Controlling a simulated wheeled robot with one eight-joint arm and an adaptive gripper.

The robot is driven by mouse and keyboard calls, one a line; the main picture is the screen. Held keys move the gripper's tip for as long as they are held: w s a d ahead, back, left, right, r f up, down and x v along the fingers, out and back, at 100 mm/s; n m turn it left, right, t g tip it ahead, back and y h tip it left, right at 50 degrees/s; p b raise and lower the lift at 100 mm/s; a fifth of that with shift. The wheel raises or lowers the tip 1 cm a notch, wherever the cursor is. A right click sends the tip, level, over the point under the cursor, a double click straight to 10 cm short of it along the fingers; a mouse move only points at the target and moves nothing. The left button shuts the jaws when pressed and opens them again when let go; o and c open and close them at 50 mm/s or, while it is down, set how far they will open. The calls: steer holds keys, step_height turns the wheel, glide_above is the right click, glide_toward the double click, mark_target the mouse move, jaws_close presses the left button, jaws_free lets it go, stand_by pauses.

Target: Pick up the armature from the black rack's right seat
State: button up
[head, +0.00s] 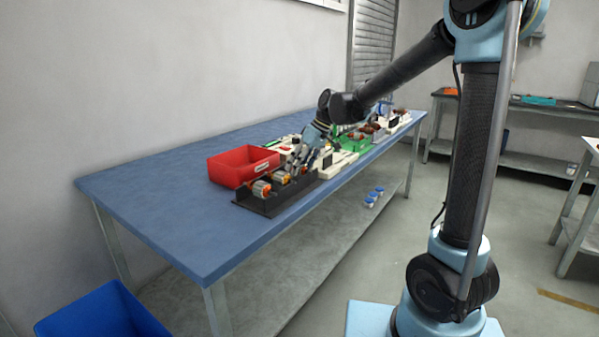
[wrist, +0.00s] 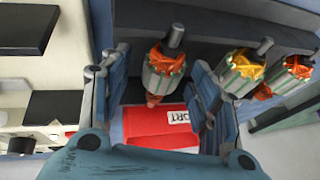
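The black rack (head: 285,200) stands near the front edge of the blue table and holds several armatures in a row. It also shows across the top of the wrist view (wrist: 215,32). The armature at the rack's right end (wrist: 163,70) has a silver ribbed core, orange windings and a grey shaft. In the wrist view it appears between the two fingers of my gripper (wrist: 160,88), with gaps on both sides. My gripper is open and points down at the rack's right end in the head view (head: 306,162). There the arm and fingers partly hide that armature.
The other armatures (wrist: 243,72) (wrist: 290,75) sit close beside my right-hand finger in the wrist view. A red bin (head: 240,166) stands behind the rack. White and green fixtures (head: 352,141) stand farther right. The table's left part is clear.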

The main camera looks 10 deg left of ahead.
steer(key=c, duration=1.2)
steer(key=shift+c, duration=0.3)
steer(key=shift+r, duration=0.15)
